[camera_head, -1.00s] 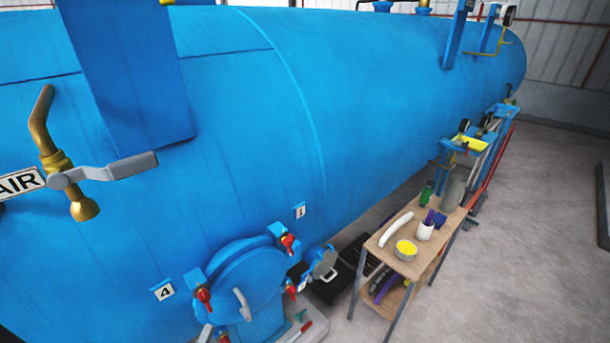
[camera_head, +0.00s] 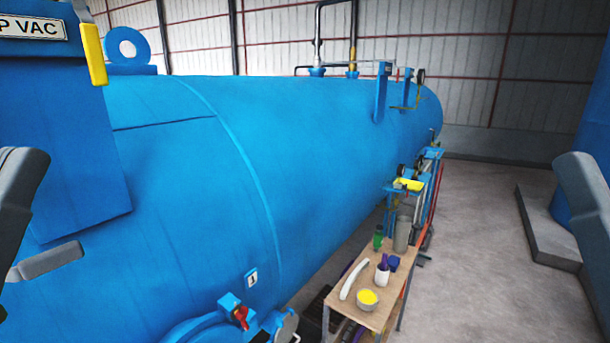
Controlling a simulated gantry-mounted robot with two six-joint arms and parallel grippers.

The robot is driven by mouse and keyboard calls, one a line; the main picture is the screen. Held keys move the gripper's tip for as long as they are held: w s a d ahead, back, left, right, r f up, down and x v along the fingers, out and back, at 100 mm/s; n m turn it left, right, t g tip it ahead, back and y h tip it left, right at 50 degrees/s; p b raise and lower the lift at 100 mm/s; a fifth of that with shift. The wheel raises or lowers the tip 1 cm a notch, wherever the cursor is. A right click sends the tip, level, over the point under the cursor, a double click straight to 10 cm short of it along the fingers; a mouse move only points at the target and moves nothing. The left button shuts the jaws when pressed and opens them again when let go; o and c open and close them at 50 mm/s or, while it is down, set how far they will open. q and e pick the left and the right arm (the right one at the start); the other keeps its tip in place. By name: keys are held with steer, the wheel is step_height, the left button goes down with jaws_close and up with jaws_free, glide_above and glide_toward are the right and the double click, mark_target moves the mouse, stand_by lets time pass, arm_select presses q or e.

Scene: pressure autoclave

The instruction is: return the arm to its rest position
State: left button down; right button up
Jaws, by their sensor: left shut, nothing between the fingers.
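A dark grey part of my left arm and gripper (camera_head: 18,200) shows at the left edge, cut off by the frame. It is in front of the blue autoclave (camera_head: 330,150) in the picture. The gripper is shut with nothing in it; its fingertips are not clearly seen. A dark grey link of my right arm (camera_head: 588,195) shows at the right edge. The right gripper itself is out of view.
A grey lever handle (camera_head: 48,262) shows beside my left arm. A wooden trolley (camera_head: 345,309) with a yellow-filled bowl (camera_head: 367,299), a white cup (camera_head: 382,275) and bottles stands right of the autoclave. The floor (camera_head: 480,270) right of it is clear.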

step_height(320, 180, up, 20)
steer(key=p, duration=1.6)
steer(key=shift+p, duration=0.3)
